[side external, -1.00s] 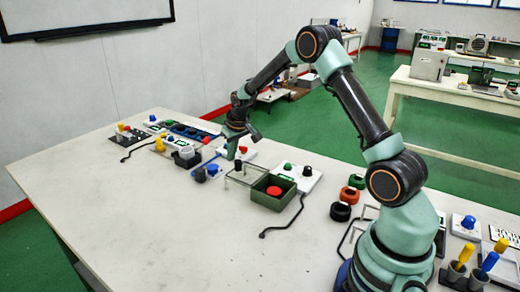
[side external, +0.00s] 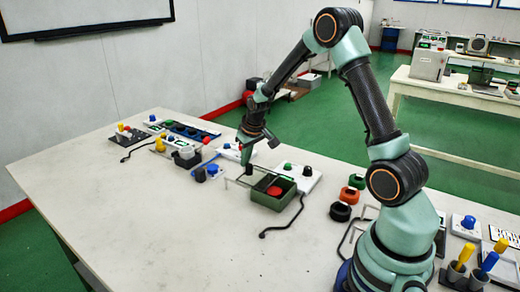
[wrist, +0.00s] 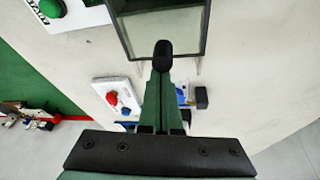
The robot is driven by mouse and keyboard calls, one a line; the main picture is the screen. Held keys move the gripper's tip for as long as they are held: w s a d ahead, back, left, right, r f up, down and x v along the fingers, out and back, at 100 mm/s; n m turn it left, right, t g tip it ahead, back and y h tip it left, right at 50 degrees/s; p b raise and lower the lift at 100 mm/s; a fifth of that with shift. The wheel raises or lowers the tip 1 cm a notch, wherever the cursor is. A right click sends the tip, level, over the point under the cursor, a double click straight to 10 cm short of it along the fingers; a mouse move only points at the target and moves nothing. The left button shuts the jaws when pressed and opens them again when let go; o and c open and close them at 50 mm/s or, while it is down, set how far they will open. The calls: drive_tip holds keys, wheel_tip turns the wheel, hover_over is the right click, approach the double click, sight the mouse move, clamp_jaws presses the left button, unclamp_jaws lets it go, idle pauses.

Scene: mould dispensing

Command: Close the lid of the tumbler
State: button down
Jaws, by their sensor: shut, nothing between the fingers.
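A green open-topped box (side external: 262,198) with a round red piece inside stands mid-table; it appears to be the tumbler. A thin-framed clear lid (side external: 230,181) extends from its left side, so the box top is uncovered. My gripper (side external: 248,170) is shut and empty, pointing down beside the box's left edge, over the lid area. In the wrist view, the shut fingertips (wrist: 162,50) overlap the near edge of a dark-framed clear panel (wrist: 155,22), which looks like the lid. I cannot tell whether they touch it.
A white panel with green and black knobs (side external: 308,178) is right of the box. Black and red rings (side external: 341,211) lie farther right. A white panel with red and blue knobs (wrist: 118,97) sits beyond my gripper. The front-left table (side external: 140,220) is clear.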

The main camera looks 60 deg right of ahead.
sight(260, 176)
drive_tip(key=s, duration=0.6)
drive_tip(key=shift+s+f, duration=0.1)
drive_tip(key=shift+s, duration=0.1)
drive_tip(key=w, duration=0.2)
drive_tip(key=w+d, duration=0.1)
drive_tip(key=w, duration=0.1)
drive_tip(key=shift+w, duration=0.25)
drive_tip(key=d+v, duration=0.1)
drive_tip(key=v, duration=0.9)
drive_tip(key=s+a+r+n, duration=0.1)
drive_tip(key=s+a+r, duration=0.2)
drive_tip(key=a, duration=0.3)
drive_tip(key=s+a+r+t+y, duration=0.1)
drive_tip(key=s+a+r, duration=0.1)
drive_tip(key=s+a, duration=0.3)
drive_tip(key=s+a+r+n+t, duration=0.1)
drive_tip(key=s+a+r, duration=0.2)
drive_tip(key=s+a, duration=0.2)
drive_tip(key=a, duration=0.2)
drive_tip(key=shift+a+r+n, duration=0.3)
